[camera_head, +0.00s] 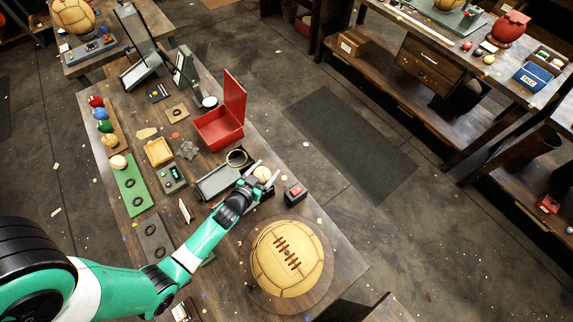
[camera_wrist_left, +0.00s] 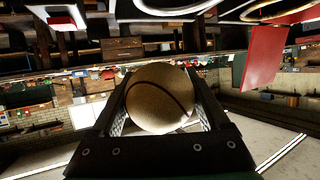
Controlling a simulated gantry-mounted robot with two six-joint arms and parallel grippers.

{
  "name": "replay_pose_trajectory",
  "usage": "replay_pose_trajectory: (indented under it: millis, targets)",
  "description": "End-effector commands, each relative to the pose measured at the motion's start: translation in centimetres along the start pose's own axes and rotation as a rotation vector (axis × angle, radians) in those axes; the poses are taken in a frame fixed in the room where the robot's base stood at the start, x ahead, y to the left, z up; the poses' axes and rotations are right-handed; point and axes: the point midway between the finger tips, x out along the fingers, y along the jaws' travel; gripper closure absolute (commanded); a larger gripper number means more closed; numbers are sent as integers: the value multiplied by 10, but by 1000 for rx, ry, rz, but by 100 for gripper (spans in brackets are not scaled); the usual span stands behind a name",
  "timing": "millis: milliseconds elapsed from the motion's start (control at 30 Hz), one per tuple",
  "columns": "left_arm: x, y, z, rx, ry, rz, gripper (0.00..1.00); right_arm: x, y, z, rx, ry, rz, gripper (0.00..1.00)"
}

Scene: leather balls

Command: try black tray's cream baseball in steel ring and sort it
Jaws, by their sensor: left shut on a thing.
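My left gripper (camera_head: 266,179) is shut on a cream baseball (camera_head: 262,173) above the workbench. In the left wrist view the baseball (camera_wrist_left: 160,97) sits between the two fingers (camera_wrist_left: 160,105), with a dark curved seam showing. A dark tray (camera_head: 213,185) lies left of the gripper, partly hidden by my arm. I cannot tell whether another tray lies under the gripper. My right gripper is not in view.
An open red box (camera_head: 220,128) stands behind the ring. A green mat (camera_head: 133,190) with dark rings and a grey mat (camera_head: 153,240) lie at left. Several coloured balls (camera_head: 101,113) line the left edge. A large laced ball (camera_head: 288,258) sits in front; a small red-topped box (camera_head: 295,194) stands right.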

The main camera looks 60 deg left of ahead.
Motion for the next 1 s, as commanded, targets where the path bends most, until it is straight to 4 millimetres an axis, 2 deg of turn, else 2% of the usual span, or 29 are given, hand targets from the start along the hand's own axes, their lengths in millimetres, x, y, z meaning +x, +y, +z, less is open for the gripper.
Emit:
replay_pose_trajectory:
  millis: [33, 133, 433, 567, 1000]
  targets:
    - [-7, -10, -12, -8, -2, -21, 84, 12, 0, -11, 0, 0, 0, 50]
    - [-11, -22, -16, -21, -2, -46, 84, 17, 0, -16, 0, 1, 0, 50]
    - [-9, -26, -13, -24, -1, -57, 84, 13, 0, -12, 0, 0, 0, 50]
    - [-5, -25, -4, -23, -1, -57, 84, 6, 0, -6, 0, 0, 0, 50]
    - [16, -22, 45, -23, 0, -56, 84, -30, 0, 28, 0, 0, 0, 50]
